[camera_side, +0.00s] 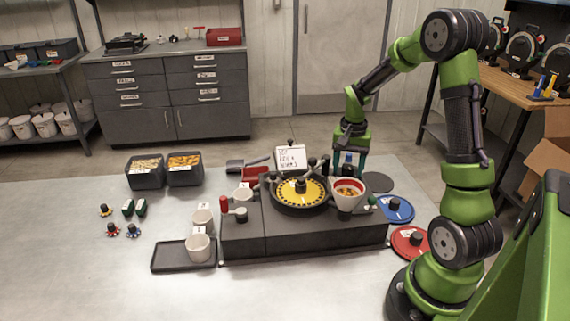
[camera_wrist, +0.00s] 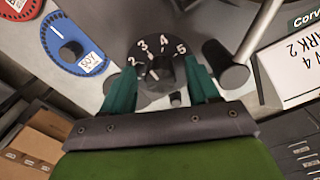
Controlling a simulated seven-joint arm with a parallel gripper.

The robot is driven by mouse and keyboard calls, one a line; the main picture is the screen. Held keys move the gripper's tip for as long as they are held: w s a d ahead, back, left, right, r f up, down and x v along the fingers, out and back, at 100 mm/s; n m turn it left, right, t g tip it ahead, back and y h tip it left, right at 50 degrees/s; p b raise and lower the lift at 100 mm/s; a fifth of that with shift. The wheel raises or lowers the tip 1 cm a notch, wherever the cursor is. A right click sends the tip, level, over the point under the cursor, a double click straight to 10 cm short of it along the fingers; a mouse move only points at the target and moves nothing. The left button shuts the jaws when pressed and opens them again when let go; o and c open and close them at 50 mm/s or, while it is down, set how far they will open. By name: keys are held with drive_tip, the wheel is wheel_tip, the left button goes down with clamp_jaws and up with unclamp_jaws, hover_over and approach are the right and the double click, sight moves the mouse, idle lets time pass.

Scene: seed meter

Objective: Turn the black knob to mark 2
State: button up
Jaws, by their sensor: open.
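The black knob (camera_wrist: 160,72) sits in the upper middle of the wrist view, on a dark dial with white marks 1 to 5 around it. In the side view my gripper (camera_side: 349,161) points down behind the seed meter (camera_side: 300,240). The knob is hidden there.
A white card (camera_side: 291,158) reading "MARK 2" stands close to my gripper. A white cup with a red rim (camera_side: 348,207) sits in front of it. Blue (camera_side: 397,209) and red (camera_side: 408,240) discs lie to the right.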

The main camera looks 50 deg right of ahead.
drive_tip(key=shift+f, duration=0.1)
drive_tip(key=c, duration=1)
drive_tip(key=shift+c, duration=0.2)
drive_tip(key=n, duration=0.4)
drive_tip(key=shift+d+n, duration=0.1)
drive_tip(key=shift+n, duration=1.7)
drive_tip(key=o, duration=1)
